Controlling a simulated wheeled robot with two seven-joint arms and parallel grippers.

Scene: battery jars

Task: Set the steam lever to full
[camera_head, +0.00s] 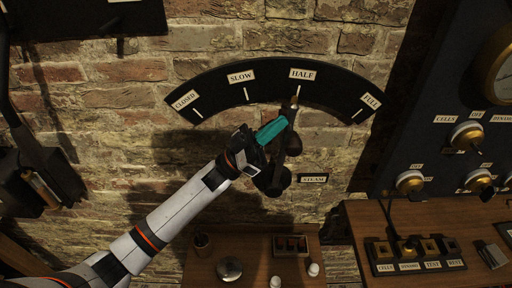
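The steam lever (293,140) is a dark arm on the brick wall, with a rounded pivot at its lower end above left of the STEAM plate (314,179). Its upper end points to the HALF mark on the black curved scale (273,80). The scale reads CLOSED, SLOW, HALF and, at far right, FULL (371,100). My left gripper (268,134) is at the lever, just left of its upper part. A teal piece at its tip overlaps or nearly touches the lever; contact and finger gap are unclear. My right gripper is not in view.
A dark panel with brass-rimmed knobs (467,136) stands at right. Below it, a wooden table holds a labelled socket block (416,255). A lower table holds a round metal dish (229,268) and small white jars. The wall between lever and FULL is clear.

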